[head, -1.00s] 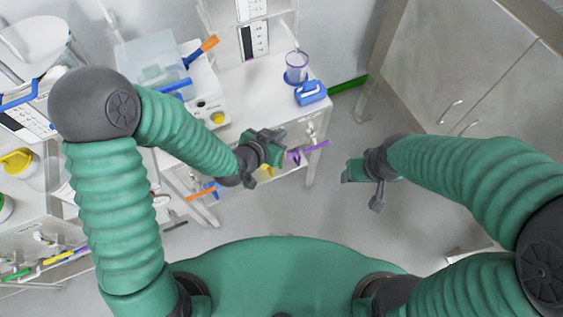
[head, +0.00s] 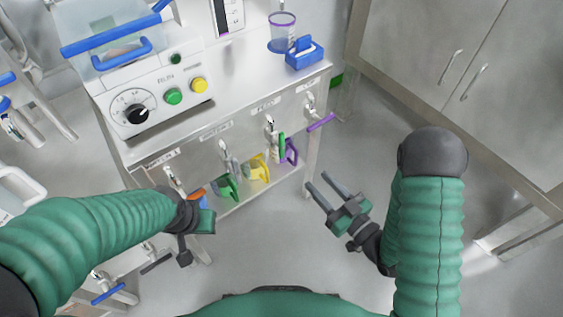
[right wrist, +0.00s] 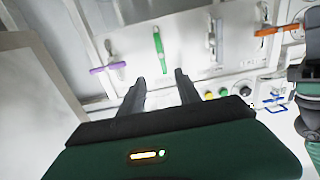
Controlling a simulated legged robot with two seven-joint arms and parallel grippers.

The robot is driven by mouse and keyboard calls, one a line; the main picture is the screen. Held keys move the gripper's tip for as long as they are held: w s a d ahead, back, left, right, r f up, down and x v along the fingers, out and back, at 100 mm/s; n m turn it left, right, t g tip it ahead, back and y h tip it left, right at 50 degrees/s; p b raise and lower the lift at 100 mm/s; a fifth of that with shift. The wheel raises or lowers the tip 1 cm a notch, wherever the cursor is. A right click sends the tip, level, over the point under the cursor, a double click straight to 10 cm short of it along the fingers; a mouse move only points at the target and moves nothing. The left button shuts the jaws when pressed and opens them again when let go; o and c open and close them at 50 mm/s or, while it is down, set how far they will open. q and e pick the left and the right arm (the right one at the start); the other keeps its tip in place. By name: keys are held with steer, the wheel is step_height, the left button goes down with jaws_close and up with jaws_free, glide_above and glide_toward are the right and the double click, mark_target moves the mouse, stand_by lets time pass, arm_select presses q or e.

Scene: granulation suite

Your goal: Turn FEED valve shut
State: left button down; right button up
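The front panel of the white bench carries a row of valves under small labels. The label that appears to read FEED (head: 265,105) sits above a valve with a green handle (head: 281,146), which hangs down along the pipe. In the right wrist view a green handle (right wrist: 158,48) stands upright, ahead of the fingers. My right gripper (head: 323,188) is open and empty, below and right of the green handle and apart from it. Its two spread fingers also show in the right wrist view (right wrist: 160,85). My left gripper (head: 205,222) is low at the left; its fingers are not clear.
A purple valve handle (head: 321,122) sticks out right of the green one. Yellow (head: 257,168) and green tags hang by the panel. A control box (head: 150,105) and blue-based cup (head: 282,32) stand on top. A metal cabinet (head: 440,60) is at right. Floor between is clear.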

steer(key=b, duration=0.8)
glide_toward(283, 145)
steer(key=b+x, duration=0.1)
steer(key=x, duration=0.9)
steer(key=shift+w+b, duration=0.15)
steer(key=shift+b, duration=0.15)
steer(key=shift+w+a, duration=0.2)
steer(key=shift+a, duration=0.05)
steer(key=shift+c, duration=0.4)
jaws_close()
